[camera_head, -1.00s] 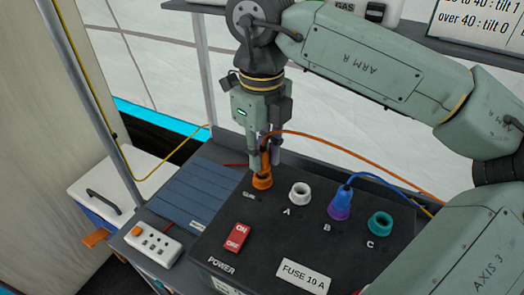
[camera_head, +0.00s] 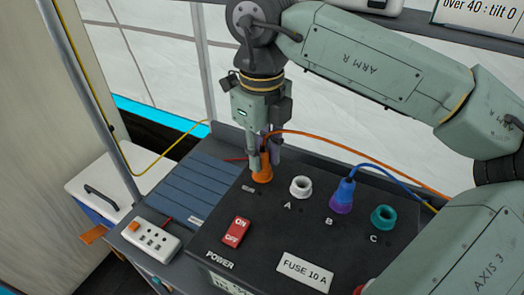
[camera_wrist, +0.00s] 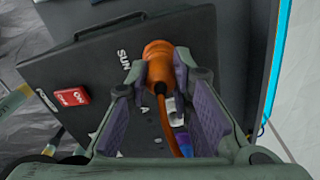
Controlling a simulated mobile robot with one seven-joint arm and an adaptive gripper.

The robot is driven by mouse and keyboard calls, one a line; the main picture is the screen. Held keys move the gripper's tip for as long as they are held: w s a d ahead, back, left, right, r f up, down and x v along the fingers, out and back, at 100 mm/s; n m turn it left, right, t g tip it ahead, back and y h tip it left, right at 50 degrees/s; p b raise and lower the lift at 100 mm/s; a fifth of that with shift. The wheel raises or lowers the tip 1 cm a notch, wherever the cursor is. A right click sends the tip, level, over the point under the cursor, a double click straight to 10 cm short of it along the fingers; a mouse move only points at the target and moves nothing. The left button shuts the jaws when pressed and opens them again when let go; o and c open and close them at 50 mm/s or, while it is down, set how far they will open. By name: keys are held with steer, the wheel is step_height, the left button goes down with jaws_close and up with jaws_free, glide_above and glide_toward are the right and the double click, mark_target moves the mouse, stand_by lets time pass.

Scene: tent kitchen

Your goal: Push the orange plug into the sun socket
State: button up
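The orange plug (camera_head: 264,163) stands upright at the orange sun socket (camera_head: 262,178), at the back left of the black box. Plug and socket meet with no gap that I can see; exact depth is hidden. My gripper (camera_head: 265,162) points down with its fingers on both sides of the plug, shut on it. In the wrist view, my gripper (camera_wrist: 163,72) flanks the orange plug (camera_wrist: 158,62) beside the SUN label, and its orange cable runs back between the fingers.
The black box (camera_head: 270,235) also carries a white socket A (camera_head: 301,187), a blue plug (camera_head: 343,191) in purple socket B, and a teal socket C (camera_head: 384,217). A red power switch (camera_head: 237,232) is in front. A white power strip (camera_head: 150,240) lies left. The orange cable (camera_head: 350,152) arches right.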

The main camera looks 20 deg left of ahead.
steer(key=o, duration=0.5)
